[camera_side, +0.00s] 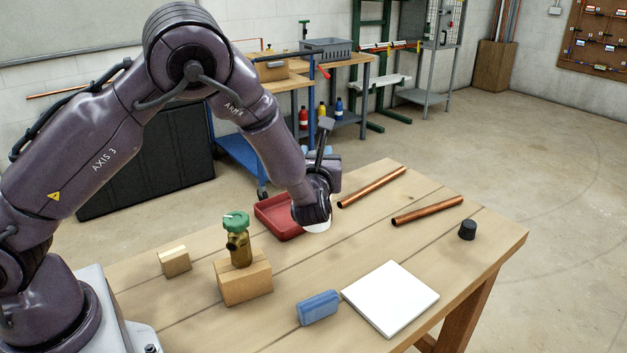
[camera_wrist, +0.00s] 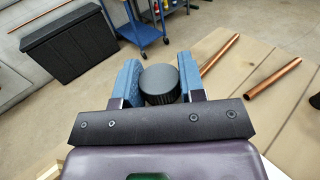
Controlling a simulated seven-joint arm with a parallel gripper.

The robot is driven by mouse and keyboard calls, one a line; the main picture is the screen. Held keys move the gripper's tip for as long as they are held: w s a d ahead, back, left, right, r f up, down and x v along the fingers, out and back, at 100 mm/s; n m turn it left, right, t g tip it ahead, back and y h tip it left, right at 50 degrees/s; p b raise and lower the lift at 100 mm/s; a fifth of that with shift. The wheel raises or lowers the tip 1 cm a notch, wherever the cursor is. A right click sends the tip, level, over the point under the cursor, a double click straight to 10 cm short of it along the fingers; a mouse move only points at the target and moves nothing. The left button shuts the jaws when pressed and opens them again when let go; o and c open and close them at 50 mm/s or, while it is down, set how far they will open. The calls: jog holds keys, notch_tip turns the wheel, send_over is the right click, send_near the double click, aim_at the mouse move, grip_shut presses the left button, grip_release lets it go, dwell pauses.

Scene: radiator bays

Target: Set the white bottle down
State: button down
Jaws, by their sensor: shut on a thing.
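My gripper (camera_side: 314,208) points down over the far part of the wooden workbench (camera_side: 345,253), just right of the red tray. In the wrist view its two blue-padded fingers (camera_wrist: 160,78) stand on either side of a round black ribbed cap (camera_wrist: 159,85). I take this as the top of the held white bottle. In the side view only a small white lower part of the white bottle (camera_side: 318,227) shows under the gripper; the rest is hidden. I cannot tell whether its base touches the bench.
The red tray (camera_side: 267,222) is close on the left. Two copper pipes (camera_side: 372,187) lie to the right, near a black knob (camera_side: 467,230). A white square plate (camera_side: 390,299), blue object (camera_side: 318,308) and brass valve (camera_side: 238,247) on a wooden block (camera_side: 244,283) lie nearer the front.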

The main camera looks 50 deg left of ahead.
notch_tip(320, 180, up, 16)
jog(key=s+a+n+g+y, duration=0.1)
jog(key=s+a+n+g, duration=0.1)
jog(key=s+n+g, duration=0.5)
jog(key=s+a+n+g+y, duration=0.15)
jog(key=s+g, duration=0.25)
jog(key=s, duration=0.6)
jog(key=s+a+n+g+y, duration=0.1)
jog(key=s+a+n+g, duration=0.2)
jog(key=s+g, duration=0.45)
notch_tip(320, 180, down, 11)
jog(key=s+t, duration=0.1)
jog(key=t, duration=0.1)
jog(key=w+a+f, duration=0.7)
jog(key=w+f, duration=0.4)
jog(key=f, duration=0.2)
jog(key=shift+w+a, duration=0.15)
jog(key=shift+a, duration=0.15)
jog(key=shift+f+g, duration=0.15)
jog(key=shift+g, duration=0.1)
